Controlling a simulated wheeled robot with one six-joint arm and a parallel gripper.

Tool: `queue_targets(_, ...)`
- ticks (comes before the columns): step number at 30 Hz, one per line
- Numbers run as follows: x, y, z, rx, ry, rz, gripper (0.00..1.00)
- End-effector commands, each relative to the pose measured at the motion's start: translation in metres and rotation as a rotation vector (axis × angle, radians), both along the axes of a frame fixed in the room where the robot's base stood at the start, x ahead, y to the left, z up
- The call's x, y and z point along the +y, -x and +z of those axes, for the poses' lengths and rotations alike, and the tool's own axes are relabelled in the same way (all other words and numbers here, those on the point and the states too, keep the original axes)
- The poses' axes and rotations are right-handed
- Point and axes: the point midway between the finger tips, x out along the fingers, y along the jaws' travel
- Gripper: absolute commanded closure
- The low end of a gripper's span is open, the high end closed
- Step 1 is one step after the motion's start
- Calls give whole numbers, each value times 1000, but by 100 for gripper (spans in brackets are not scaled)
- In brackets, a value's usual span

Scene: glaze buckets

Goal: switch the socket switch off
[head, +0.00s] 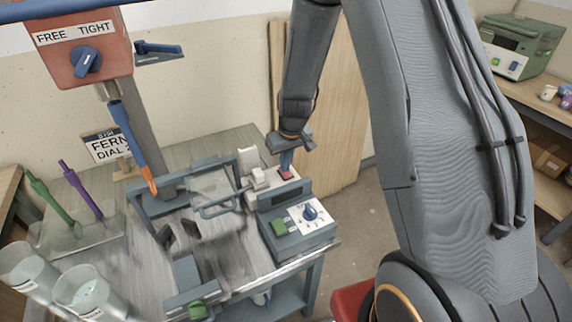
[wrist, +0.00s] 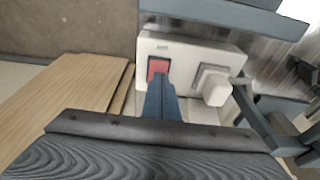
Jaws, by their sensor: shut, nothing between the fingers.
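The socket switch (wrist: 158,67) is a red rocker on a white socket plate (wrist: 182,50). In the head view the red switch (head: 286,175) shows just under my fingertips. A white plug (wrist: 214,86) sits in the socket to the right of the switch in the wrist view. My gripper (head: 287,163) is shut and empty, pointing down, with its blue fingertips at the near edge of the red switch. In the wrist view the fingers (wrist: 160,98) cover part of the plate below the switch. I cannot tell whether the tips touch the rocker or which way it is tipped.
Right in front of the socket stands a grey control box with a green button (head: 279,227) and a blue knob (head: 310,212). A grey frame with a handle (head: 220,208) is at the left. Wooden boards (head: 343,110) lean on the wall behind.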

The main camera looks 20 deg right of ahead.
Motion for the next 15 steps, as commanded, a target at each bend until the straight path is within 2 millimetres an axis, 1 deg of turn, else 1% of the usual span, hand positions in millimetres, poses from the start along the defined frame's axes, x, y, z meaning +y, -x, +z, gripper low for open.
queue_targets(5,0,3,22,-1,0,1,100)
queue_targets(9,0,5,44,-1,0,1,100)
queue_targets(11,-2,8,48,-5,0,1,100)
queue_targets(15,-5,20,65,-3,0,0,100)
